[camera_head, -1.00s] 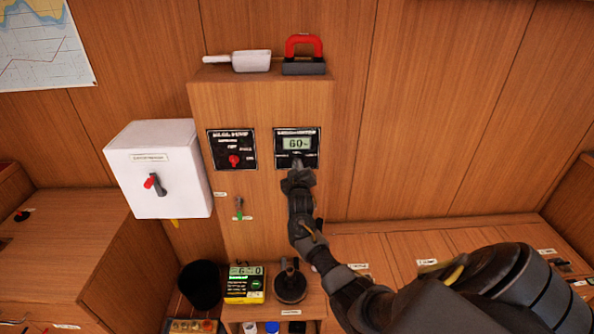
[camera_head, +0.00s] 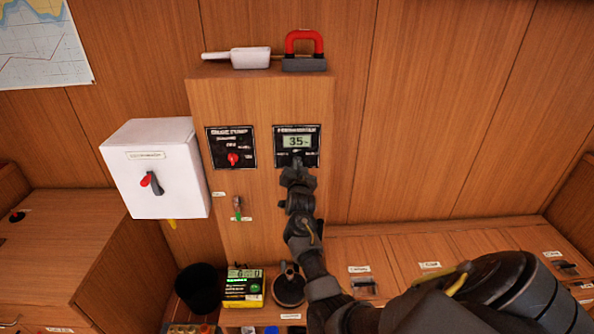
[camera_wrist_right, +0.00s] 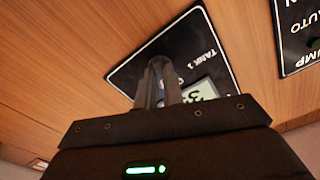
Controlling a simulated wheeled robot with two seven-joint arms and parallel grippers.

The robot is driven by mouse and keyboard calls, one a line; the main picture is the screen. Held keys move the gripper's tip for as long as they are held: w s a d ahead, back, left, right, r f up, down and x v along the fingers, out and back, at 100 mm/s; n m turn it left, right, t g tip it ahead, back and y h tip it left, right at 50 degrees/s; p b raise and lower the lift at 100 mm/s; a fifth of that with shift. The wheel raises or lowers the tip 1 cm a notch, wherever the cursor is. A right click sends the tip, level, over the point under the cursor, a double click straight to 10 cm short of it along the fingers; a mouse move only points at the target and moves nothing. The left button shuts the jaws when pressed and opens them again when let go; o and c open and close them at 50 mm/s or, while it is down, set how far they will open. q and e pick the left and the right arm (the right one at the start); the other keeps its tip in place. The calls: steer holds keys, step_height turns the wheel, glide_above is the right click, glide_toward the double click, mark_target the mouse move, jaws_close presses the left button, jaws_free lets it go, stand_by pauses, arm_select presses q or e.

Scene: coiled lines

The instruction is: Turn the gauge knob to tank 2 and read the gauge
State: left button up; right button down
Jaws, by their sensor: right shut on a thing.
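The black gauge panel (camera_head: 313,160) is on the front of the wooden column, and in the wrist view (camera_wrist_right: 207,52) it looks tilted. Its small screen (camera_head: 296,141) reads 35; in the wrist view the screen (camera_wrist_right: 203,92) is partly covered. My right gripper (camera_head: 297,167) reaches up to the panel below the screen and is shut on the gauge knob, which its fingers (camera_wrist_right: 162,82) hide. My left gripper is not in view.
The bilge pump panel (camera_head: 226,147) with its red knob (camera_head: 233,160) is just left of the gauge. A white switch box (camera_head: 157,185) stands further left. A red-handled block (camera_head: 304,55) and a white scoop (camera_head: 250,58) lie on top of the column.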

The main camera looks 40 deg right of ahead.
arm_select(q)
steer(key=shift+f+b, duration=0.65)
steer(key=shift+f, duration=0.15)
arm_select(e)
steer(key=shift+a+m, duration=0.1)
steer(key=shift+m, duration=1.9)
steer(key=c, duration=1.5)
jaws_free()
steer(key=shift+w, duration=0.1)
